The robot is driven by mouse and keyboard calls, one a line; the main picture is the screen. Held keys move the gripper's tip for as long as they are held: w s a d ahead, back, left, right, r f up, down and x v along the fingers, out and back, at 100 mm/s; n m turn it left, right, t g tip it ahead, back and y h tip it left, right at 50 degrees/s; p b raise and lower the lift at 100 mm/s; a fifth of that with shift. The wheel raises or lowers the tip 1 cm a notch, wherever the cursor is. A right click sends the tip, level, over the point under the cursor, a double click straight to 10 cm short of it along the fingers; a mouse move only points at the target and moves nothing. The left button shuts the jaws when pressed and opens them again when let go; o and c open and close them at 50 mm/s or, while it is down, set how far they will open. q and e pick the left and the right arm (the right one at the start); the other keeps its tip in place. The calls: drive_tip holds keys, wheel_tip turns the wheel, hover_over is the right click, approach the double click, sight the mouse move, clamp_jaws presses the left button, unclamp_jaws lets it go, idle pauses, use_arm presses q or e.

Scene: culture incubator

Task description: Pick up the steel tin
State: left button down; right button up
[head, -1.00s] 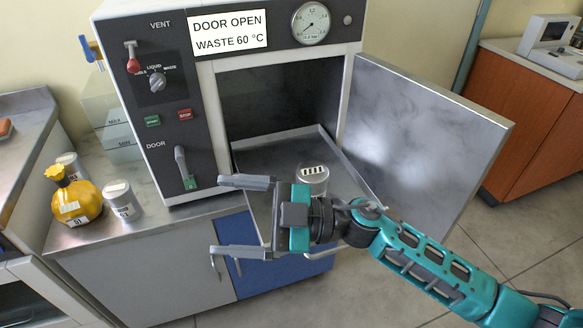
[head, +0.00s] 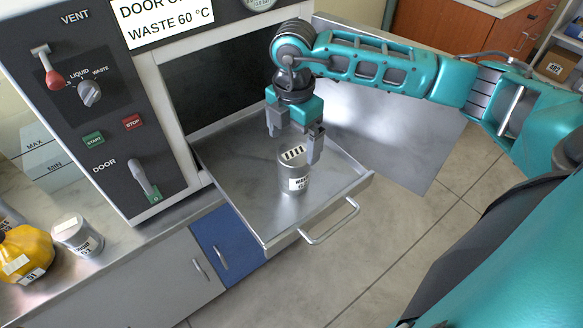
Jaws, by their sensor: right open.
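A steel tin (head: 294,178) with a white front label and a striped label on its lid stands upright on the pulled-out metal tray (head: 230,165) of the open chamber. The front label seems to start with "WASTE"; the rest is too small to read. My right gripper (head: 294,146) points down just above the tin, its fingers apart, one to each side of the tin's top. No grip on the tin shows. A second steel tin (head: 77,237), labelled liquid, stands on the counter at left. My left gripper is out of view.
The chamber door (head: 385,140) stands open behind my right arm. A handle (head: 330,222) sticks out from the tray's front. A yellow flask (head: 25,257) stands beside the counter tin. The tray around the tin is clear. The control panel (head: 90,110) borders the chamber's left.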

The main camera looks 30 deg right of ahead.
sight(293, 151)
wheel_tip(293, 151, down, 4)
drive_tip(key=shift+r+b, duration=0.2)
drive_tip(key=shift+b, duration=0.6)
drive_tip(key=f+b, duration=0.2)
drive_tip(key=f, duration=0.1)
drive_tip(key=f+b, duration=0.1)
drive_tip(key=f, duration=0.1)
drive_tip(key=shift+s+b, duration=0.25)
drive_tip(key=shift+b, duration=0.1)
drive_tip(key=shift+f, duration=0.15)
drive_tip(key=shift+a, duration=0.1)
drive_tip(key=c, duration=0.5)
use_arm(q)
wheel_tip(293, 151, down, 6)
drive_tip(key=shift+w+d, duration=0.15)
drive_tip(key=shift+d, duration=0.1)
use_arm(e)
drive_tip(key=c, duration=0.8)
